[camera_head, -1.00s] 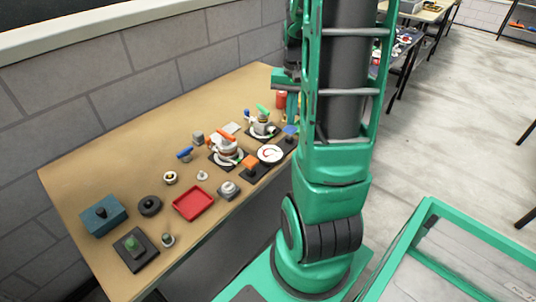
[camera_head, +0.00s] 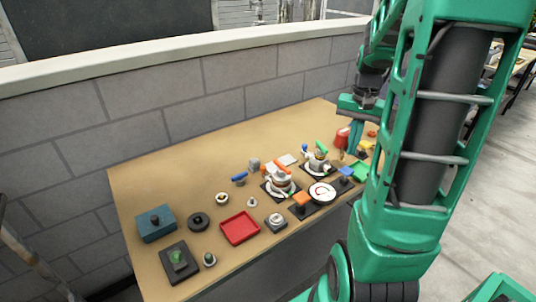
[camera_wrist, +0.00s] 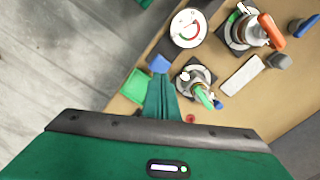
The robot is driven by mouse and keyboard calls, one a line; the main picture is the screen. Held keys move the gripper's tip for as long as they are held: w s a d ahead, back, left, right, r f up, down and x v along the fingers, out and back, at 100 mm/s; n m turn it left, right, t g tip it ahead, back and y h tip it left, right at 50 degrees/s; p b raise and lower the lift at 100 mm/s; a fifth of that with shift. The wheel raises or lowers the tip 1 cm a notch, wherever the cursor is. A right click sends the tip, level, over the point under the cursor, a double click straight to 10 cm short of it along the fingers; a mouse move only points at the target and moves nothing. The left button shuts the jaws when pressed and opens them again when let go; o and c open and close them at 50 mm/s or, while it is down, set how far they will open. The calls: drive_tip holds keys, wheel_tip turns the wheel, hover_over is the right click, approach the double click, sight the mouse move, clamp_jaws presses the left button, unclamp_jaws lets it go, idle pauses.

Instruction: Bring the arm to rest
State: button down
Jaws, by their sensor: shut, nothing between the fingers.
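My gripper (camera_head: 356,125) hangs above the far right end of the wooden table (camera_head: 150,191) in the head view. In the wrist view its teal fingers (camera_wrist: 160,84) are together with nothing between them. Below and around them in that view are a blue block (camera_wrist: 158,63), a green tray (camera_wrist: 134,87) and a valve-like fitting with a green handle (camera_wrist: 203,95). My green arm covers the right part of the head view.
A red cylinder (camera_head: 342,137) stands close to my gripper. Fittings with orange and green handles, a round white gauge (camera_head: 321,193), a red tray (camera_head: 240,228) and a blue box (camera_head: 156,223) are on the table. A block wall (camera_head: 150,90) runs behind it.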

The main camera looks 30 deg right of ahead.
drive_tip(key=s+a+r+n, duration=0.1)
drive_tip(key=s+a+n, duration=0.3)
drive_tip(key=s+a, duration=0.9)
drive_tip(key=a, duration=0.3)
drive_tip(key=shift+s+a+r+n, duration=0.25)
drive_tip(key=shift+s+n, duration=0.05)
drive_tip(key=shift+s, duration=0.1)
drive_tip(key=shift+w+f, duration=0.25)
drive_tip(key=shift+w, duration=0.35)
idle(0.7)
